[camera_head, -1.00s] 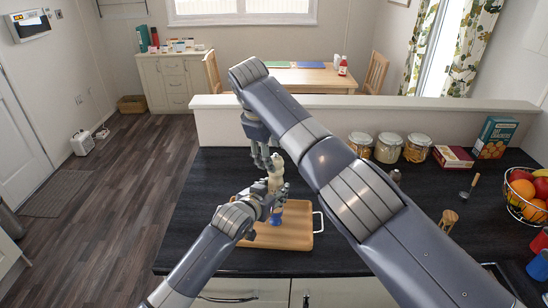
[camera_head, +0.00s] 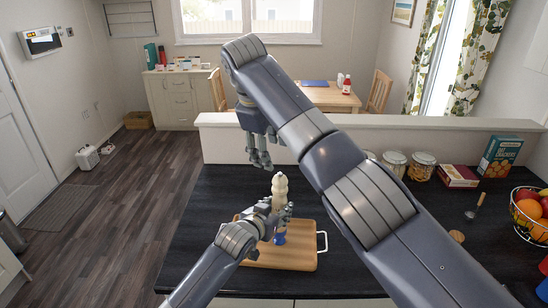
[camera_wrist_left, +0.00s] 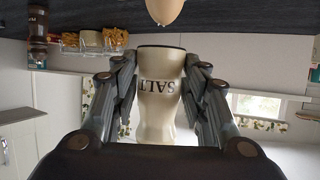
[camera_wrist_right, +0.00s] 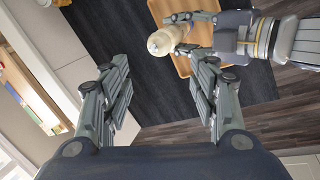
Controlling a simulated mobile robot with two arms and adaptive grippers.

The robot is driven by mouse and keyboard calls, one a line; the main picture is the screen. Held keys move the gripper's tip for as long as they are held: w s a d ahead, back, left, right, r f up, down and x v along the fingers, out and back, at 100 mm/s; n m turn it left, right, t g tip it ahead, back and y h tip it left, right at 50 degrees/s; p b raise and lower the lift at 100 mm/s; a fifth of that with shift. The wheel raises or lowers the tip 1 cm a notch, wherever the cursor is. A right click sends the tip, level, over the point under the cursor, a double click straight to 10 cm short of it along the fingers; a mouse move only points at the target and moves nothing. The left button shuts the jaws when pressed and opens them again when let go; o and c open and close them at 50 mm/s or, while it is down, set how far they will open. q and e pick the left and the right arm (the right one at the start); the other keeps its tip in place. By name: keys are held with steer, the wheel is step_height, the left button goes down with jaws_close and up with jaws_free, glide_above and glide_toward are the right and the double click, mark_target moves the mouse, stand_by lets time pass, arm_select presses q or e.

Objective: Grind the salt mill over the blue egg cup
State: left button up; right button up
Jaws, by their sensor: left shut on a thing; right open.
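The cream salt mill (camera_head: 280,188) stands upright in my left gripper (camera_head: 277,212), which is shut on its body. The left wrist view shows the word SALT on the mill (camera_wrist_left: 160,95) between the fingers, upside down. The blue egg cup (camera_head: 280,238) is below the mill and the left hand, partly hidden, over the wooden board (camera_head: 295,258). A brown egg (camera_wrist_left: 165,10) shows past the mill's end in the left wrist view. My right gripper (camera_head: 262,160) is open and empty, above and left of the mill's top. The mill also shows beyond its fingers in the right wrist view (camera_wrist_right: 172,38).
The dark worktop (camera_head: 215,195) is clear left of the board. My right arm crosses over the worktop and hides part of it. Glass jars (camera_head: 421,166), boxes (camera_head: 499,155) and a wire fruit bowl (camera_head: 530,215) stand to the right. A low wall (camera_head: 225,140) bounds the back.

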steer(key=d+n+y, duration=0.1)
steer(key=n, duration=0.1)
steer(key=n+y, duration=0.3)
steer(key=n, duration=0.7)
glide_toward(283, 176)
steer(key=x, duration=1)
steer(key=shift+w+f, duration=0.1)
steer(key=shift+f, duration=0.1)
steer(key=c, duration=1.1)
